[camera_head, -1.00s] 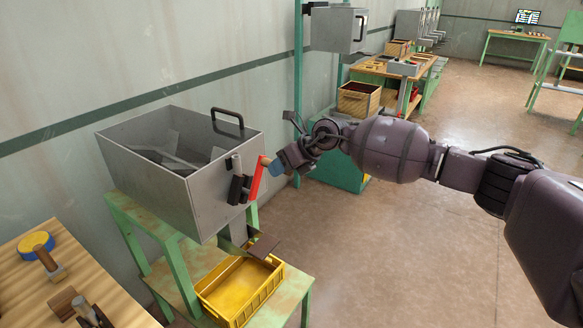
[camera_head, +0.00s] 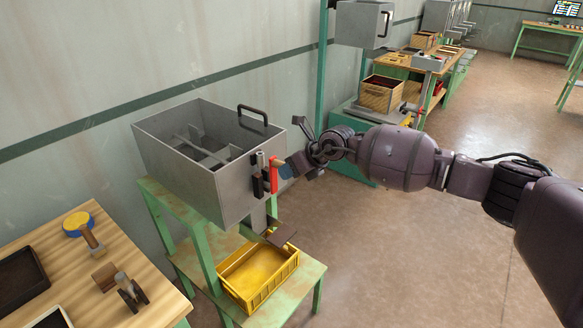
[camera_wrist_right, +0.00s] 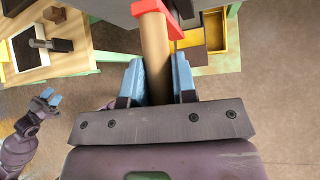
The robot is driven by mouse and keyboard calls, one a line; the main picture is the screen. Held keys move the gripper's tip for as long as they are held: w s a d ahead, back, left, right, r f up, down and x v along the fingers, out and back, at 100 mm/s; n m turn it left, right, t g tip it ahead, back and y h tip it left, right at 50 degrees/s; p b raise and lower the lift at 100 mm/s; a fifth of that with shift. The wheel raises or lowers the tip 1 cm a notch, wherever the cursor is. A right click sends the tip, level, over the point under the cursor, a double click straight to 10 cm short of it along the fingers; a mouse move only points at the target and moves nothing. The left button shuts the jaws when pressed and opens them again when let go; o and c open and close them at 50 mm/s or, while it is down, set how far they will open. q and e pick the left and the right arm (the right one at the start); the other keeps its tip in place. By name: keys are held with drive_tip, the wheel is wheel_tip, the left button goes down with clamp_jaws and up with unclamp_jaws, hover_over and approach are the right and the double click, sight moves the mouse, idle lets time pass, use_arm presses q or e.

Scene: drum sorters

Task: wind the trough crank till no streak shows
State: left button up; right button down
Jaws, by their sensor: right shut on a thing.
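The grey metal trough (camera_head: 178,178) stands on a green stand, open at the top, with grey paddle bars (camera_head: 200,150) inside. Its crank has a red arm (camera_head: 274,176) on the right end wall, standing nearly upright. My right gripper (camera_head: 287,170) is shut on the crank's wooden handle (camera_wrist_right: 156,60). In the right wrist view its blue fingers (camera_wrist_right: 158,82) lie on both sides of the handle, below the red arm. My left gripper (camera_wrist_right: 51,98) shows small in that view, fingers apart and empty. I cannot make out a streak in the trough; its floor is partly hidden.
A yellow crate (camera_head: 262,275) sits on the stand's lower shelf under the brown chute flap (camera_head: 281,234). A wooden table (camera_head: 75,270) at lower left holds tools and dark trays. Another bench (camera_head: 425,62) stands behind. The floor at right is clear.

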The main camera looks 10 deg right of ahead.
drive_tip(key=shift+a, duration=0.1)
drive_tip(key=c, duration=0.9)
unclamp_jaws()
drive_tip(key=shift+s+d+r, duration=0.3)
drive_tip(key=shift+d+r, duration=0.1)
drive_tip(key=shift+r, duration=0.05)
drive_tip(key=v, duration=0.9)
drive_tip(key=shift+s+d+r, duration=0.15)
drive_tip(key=shift+r, duration=0.05)
